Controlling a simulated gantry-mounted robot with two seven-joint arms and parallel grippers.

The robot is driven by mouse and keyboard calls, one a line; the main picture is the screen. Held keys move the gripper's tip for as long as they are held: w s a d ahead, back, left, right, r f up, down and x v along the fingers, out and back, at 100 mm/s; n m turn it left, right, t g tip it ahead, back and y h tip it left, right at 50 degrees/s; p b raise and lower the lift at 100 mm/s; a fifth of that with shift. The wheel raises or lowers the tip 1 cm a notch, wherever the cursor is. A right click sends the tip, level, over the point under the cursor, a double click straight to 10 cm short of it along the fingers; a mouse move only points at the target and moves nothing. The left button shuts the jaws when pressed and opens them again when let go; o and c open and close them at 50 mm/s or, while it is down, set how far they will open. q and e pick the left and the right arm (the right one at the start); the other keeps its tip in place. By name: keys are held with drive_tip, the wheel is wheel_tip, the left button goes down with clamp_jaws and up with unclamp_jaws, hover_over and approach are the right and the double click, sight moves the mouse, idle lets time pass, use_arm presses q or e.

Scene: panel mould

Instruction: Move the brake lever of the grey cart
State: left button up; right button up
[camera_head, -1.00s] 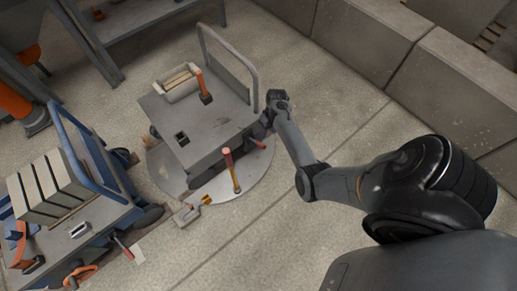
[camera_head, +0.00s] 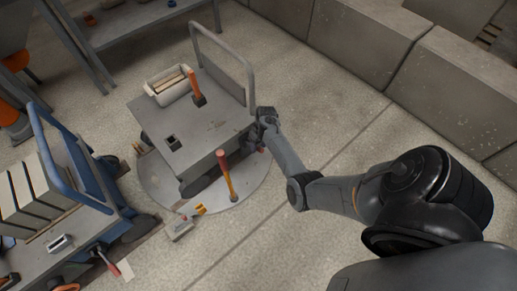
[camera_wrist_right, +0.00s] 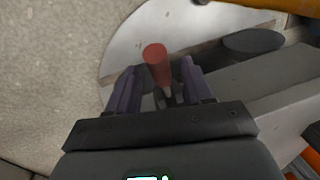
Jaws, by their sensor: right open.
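The grey cart (camera_head: 215,125) stands on a round metal plate (camera_head: 255,190). A red-handled lever, seemingly its brake lever (camera_wrist_right: 157,62), is low at the cart's side in the right wrist view. In the head view only a small red bit of it (camera_head: 262,150) shows below my right gripper (camera_head: 257,143). That gripper is open beside the cart's right side, fingers pointing down. In the right wrist view its two purple-grey fingers (camera_wrist_right: 160,85) stand on either side of the red handle, with gaps visible. I cannot tell whether the handle is fully between them. My left gripper is not in view.
An upright orange-handled lever (camera_head: 225,175) stands on the plate in front of the cart. The cart carries a white box (camera_head: 165,88) and another orange-handled tool (camera_head: 195,88). A blue cart (camera_head: 85,170) stands left. Concrete blocks (camera_head: 375,60) line the back right; the floor between is clear.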

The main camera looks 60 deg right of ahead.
drive_tip(key=shift+a+f, duration=0.1)
drive_tip(key=shift+f, duration=0.35)
clamp_jaws()
